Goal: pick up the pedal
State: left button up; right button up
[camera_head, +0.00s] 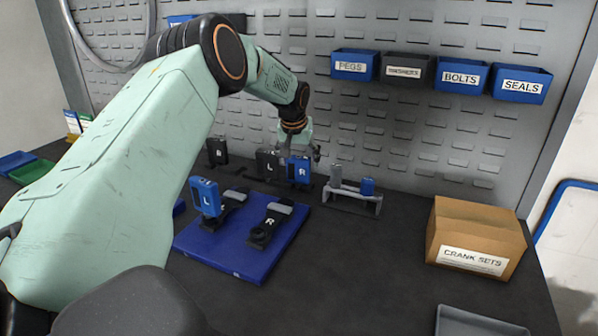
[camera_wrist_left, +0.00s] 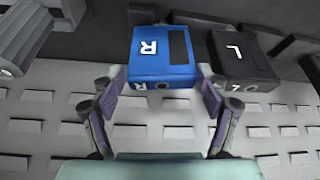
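A blue pedal marked R (camera_head: 299,170) stands at the back of the dark bench; in the left wrist view it (camera_wrist_left: 160,52) lies between my fingertips. My left gripper (camera_head: 299,152) is open at the pedal's top, one finger to each side, with narrow gaps seeming to remain in the left wrist view (camera_wrist_left: 161,88). A black pedal marked L (camera_head: 267,163) stands close beside it. A black R pedal (camera_head: 217,151) is farther left. A blue L pedal (camera_head: 206,197) stands upright at a crank arm on the blue mat (camera_head: 235,262). My right gripper is out of view.
An R crank arm (camera_head: 270,224) lies on the mat. A grey stand (camera_head: 352,200) with a blue piece is just right of the blue R pedal. A crank sets box (camera_head: 474,235) and grey tray (camera_head: 480,322) are at right. The perforated wall is close behind.

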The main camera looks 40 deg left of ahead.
pick_arm(q)
jog(key=shift+s+r, duration=0.1)
jog(key=c, duration=0.3)
jog(key=shift+s+a, duration=0.1)
jog(key=shift+a, duration=0.05)
jog(key=shift+c, duration=1.4)
jog(key=c, duration=0.4)
